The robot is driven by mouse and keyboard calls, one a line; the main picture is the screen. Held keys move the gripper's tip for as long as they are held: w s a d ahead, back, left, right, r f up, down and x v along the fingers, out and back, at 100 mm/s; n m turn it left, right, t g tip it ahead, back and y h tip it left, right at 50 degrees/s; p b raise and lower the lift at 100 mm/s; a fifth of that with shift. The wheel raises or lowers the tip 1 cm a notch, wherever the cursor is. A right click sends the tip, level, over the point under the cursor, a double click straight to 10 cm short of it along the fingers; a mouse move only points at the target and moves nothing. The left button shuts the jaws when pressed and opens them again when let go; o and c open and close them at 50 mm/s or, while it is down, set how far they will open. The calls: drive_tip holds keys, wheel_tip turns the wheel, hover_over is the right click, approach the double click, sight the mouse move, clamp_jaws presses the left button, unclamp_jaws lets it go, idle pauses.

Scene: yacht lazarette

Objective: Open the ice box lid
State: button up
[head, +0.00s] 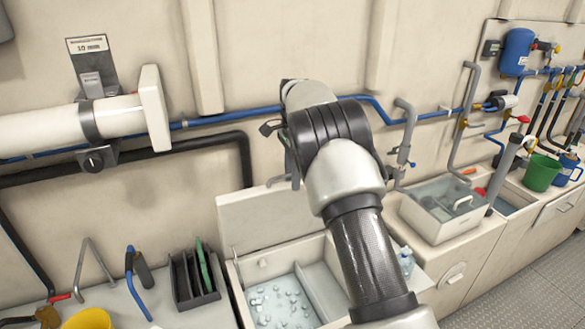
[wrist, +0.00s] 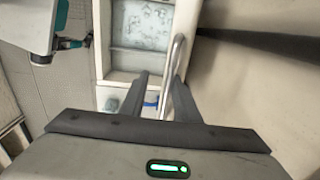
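The ice box (head: 235,283) stands open in the counter in the head view, with pale ice cubes inside. Its cream lid (head: 262,217) is raised and stands nearly upright at the back, beside the wall. My arm hides the lid's right part. A metal handle bar (head: 279,180) shows at the lid's top edge. In the wrist view, my gripper (wrist: 161,76) has its two fingers apart. A curved metal bar (wrist: 176,48) runs down between them, close to the right finger; I cannot tell whether they touch. The box with ice (wrist: 142,22) lies beyond the fingers.
A dark rack (head: 190,281) and a yellow bucket (head: 88,319) are left of the box. A small bottle (head: 406,261) and a sink (head: 440,205) are to its right. Blue and black pipes run along the wall behind. A green bucket (head: 541,172) stands far right.

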wheel_tip(320, 180, up, 17)
drive_tip(key=s, duration=0.1)
drive_tip(key=shift+d, duration=0.2)
drive_tip(key=shift+s+r, duration=0.1)
